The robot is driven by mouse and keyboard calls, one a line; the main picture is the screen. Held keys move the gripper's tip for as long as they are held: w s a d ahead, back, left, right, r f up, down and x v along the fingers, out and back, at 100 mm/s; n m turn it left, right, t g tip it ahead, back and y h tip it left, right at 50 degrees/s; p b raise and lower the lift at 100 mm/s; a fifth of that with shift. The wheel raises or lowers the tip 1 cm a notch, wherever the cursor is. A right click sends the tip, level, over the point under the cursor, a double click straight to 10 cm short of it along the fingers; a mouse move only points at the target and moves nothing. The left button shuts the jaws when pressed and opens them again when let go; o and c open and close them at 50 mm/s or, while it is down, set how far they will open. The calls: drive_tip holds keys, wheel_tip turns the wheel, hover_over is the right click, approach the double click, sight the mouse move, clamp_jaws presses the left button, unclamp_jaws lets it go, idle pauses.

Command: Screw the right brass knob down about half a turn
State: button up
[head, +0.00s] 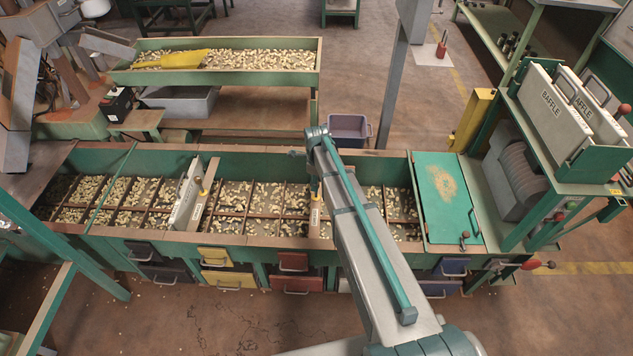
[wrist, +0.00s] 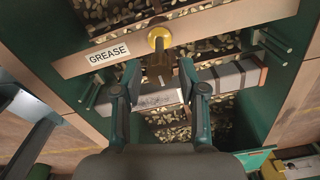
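The right brass knob (wrist: 158,38) shows in the wrist view, on a pale bar with a "GREASE" label (wrist: 108,54). A dark brownish piece extends from it toward me, between my fingers. My gripper (wrist: 160,66) is open, with one fingertip on each side of that piece and the knob just beyond the tips. I cannot tell whether the fingers touch anything. In the head view my arm hides most of this knob's surroundings and my gripper.
A grey bar (wrist: 230,77) crosses behind my fingers in the wrist view. The green hopper (head: 262,240) holds nuts in several compartments. A green lid (head: 446,200) lies at its right end.

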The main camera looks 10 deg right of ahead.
drive_tip(key=shift+o, duration=0.3)
wheel_tip(320, 180, up, 12)
idle(0.6)
drive_tip(key=shift+s, duration=0.1)
